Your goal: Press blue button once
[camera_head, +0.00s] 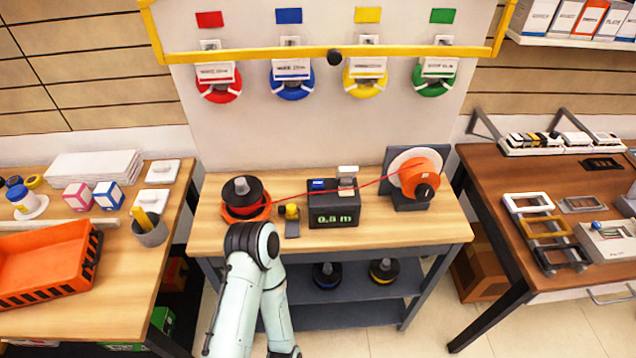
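The blue button (318,185) is on the top left of a dark box-shaped meter (334,204) on the middle workbench. The meter's green display reads about 0.5 m. A red wire (300,197) runs past the meter from the black-and-orange spool on the left to the orange reel on the right. One of my arms rises from the bottom, its dark joint in front of the left spool. Nothing is seen touching the blue button.
A black spool on an orange base (243,196) and a small yellow-topped device (292,218) stand left of the meter. An orange reel (420,178) stands right. The bench front (400,232) is clear. Side tables hold an orange tray (45,262) and coloured frames (548,228).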

